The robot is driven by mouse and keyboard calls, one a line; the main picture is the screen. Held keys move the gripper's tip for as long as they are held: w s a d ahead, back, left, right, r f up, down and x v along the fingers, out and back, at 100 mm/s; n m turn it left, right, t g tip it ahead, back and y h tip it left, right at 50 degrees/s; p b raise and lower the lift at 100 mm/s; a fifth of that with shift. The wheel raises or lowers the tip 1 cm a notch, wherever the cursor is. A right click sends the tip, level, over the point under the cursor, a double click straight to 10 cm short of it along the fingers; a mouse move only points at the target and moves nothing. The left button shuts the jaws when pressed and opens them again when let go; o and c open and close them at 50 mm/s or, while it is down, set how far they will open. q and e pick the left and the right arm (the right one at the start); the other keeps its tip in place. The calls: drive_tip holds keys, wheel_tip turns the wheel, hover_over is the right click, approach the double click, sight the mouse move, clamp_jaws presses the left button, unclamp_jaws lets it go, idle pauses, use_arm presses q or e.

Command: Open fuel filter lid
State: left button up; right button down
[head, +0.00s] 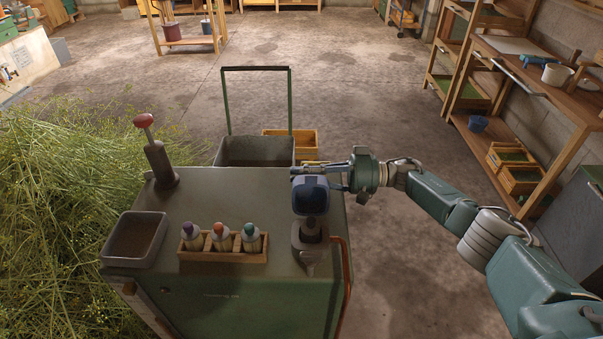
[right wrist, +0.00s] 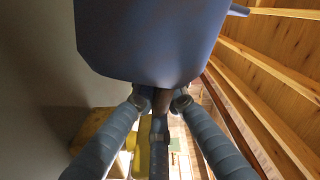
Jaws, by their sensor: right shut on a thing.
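The fuel filter (head: 310,236) is a grey housing on the right end of the green machine's top. Its blue lid (head: 311,196) sits at the far side of the housing, above it. My right gripper (head: 303,176) reaches in from the right and is shut at the lid's far edge. In the right wrist view the blue lid (right wrist: 160,40) fills the top, and the fingers of my right gripper (right wrist: 160,102) meet at a dark narrow part just below it. Whether the lid is raised clear of the housing is hard to tell. My left gripper is not in view.
On the machine top (head: 215,185) stand a red-knobbed lever (head: 158,160), a grey tray (head: 135,240) and a wooden rack (head: 225,256) with several bottles. Cut herbs (head: 60,190) lie left. A cart (head: 255,151) stands behind. Shelves (head: 520,70) line the right; floor between is clear.

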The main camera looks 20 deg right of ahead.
drive_tip(key=c, duration=1.8)
unclamp_jaws()
drive_tip(key=shift+f, duration=0.15)
drive_tip(key=shift+c, duration=0.2)
drive_tip(key=shift+d, duration=0.15)
drive_tip(key=v, duration=1.1)
drive_tip(key=shift+s+d, duration=0.2)
drive_tip(key=shift+d, duration=0.15)
